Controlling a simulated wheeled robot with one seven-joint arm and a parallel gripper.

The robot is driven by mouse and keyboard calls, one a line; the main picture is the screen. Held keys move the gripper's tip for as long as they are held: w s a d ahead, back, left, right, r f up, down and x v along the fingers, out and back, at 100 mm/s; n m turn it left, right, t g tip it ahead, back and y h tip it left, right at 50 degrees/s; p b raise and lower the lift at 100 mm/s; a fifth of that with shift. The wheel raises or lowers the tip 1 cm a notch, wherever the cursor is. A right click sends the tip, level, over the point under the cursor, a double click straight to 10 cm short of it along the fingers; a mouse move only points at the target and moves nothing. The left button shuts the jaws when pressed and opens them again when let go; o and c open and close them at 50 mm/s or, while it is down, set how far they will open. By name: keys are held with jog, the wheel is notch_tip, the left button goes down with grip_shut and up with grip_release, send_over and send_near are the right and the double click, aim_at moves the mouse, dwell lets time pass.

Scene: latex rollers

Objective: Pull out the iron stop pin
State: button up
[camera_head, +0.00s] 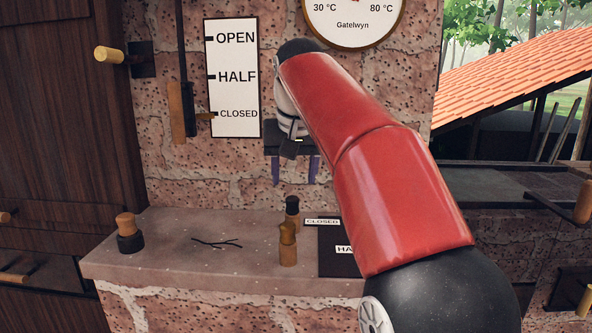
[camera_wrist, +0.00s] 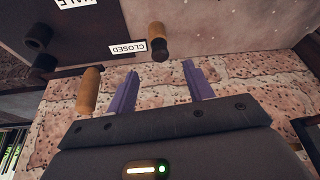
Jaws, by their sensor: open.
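I cannot tell for sure which thing is the iron stop pin. Two dark cylinders, one upper (camera_wrist: 38,37) and one lower (camera_wrist: 44,62), show by the dark labelled plate in the wrist view; my arm hides that area in the head view. My gripper (camera_head: 293,170) is open and empty, its two purple fingers pointing down in front of the brick wall, above the stone ledge. In the wrist view the gripper (camera_wrist: 160,88) has its fingers well apart with nothing between them. A wooden handle (camera_wrist: 88,90) shows left of the fingers there.
The stone ledge (camera_head: 190,262) holds a black-based wooden knob (camera_head: 128,234), thin dark twigs (camera_head: 216,242), a wooden peg (camera_head: 288,246), a dark-topped peg (camera_head: 292,207) and the dark plate (camera_head: 330,268). An OPEN/HALF/CLOSED board (camera_head: 232,78) and a wooden-handled lever (camera_head: 181,112) are on the wall.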

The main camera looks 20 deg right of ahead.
aim_at(293, 198)
jog(key=b+x, duration=0.1)
jog(key=x, duration=0.5)
jog(key=shift+f, duration=0.25)
grip_shut()
jog(key=shift+r+p, duration=0.6)
jog(key=shift+r, duration=0.05)
dwell(0.7)
jog(key=shift+r+p, duration=1.25)
jog(key=shift+r, duration=2.2)
